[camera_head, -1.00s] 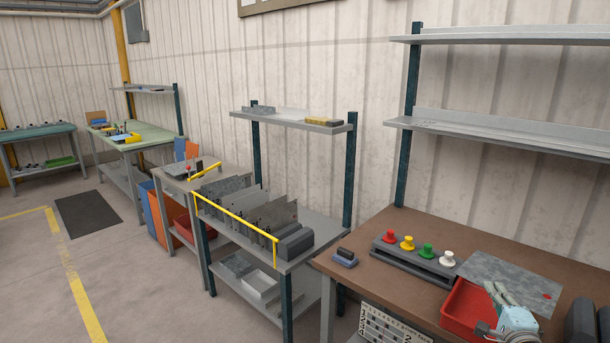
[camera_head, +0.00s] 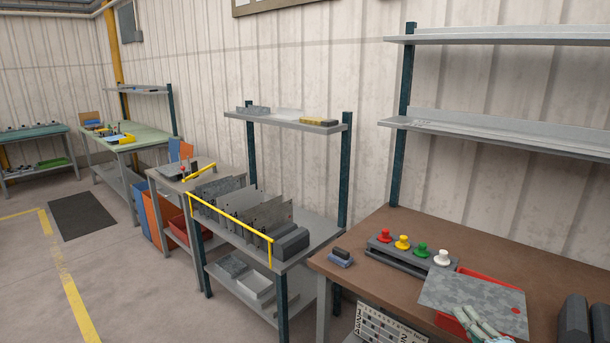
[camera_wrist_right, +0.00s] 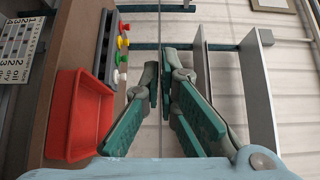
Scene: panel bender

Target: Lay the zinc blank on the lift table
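The zinc blank (camera_head: 468,290) is a thin, mottled grey sheet with a red dot near one corner. In the head view it is above the brown bench (camera_head: 385,245) and covers most of the red bin. My right gripper (camera_head: 470,318) is at its near edge, its green-padded fingers closed on the sheet. In the right wrist view the fingers (camera_wrist_right: 162,85) are close together with a narrow gap, and the sheet is nearly edge-on and hard to make out. My left gripper is not in view. I cannot identify a lift table in these views.
The red bin (camera_wrist_right: 78,115) and a block with red, yellow, green and white knobs (camera_head: 410,252) are on the bench. Dark blocks (camera_head: 573,322) stand at right. Shelves (camera_head: 490,140) hang above. A yellow-railed rack of sheets (camera_head: 232,222) stands left; the floor beyond is open.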

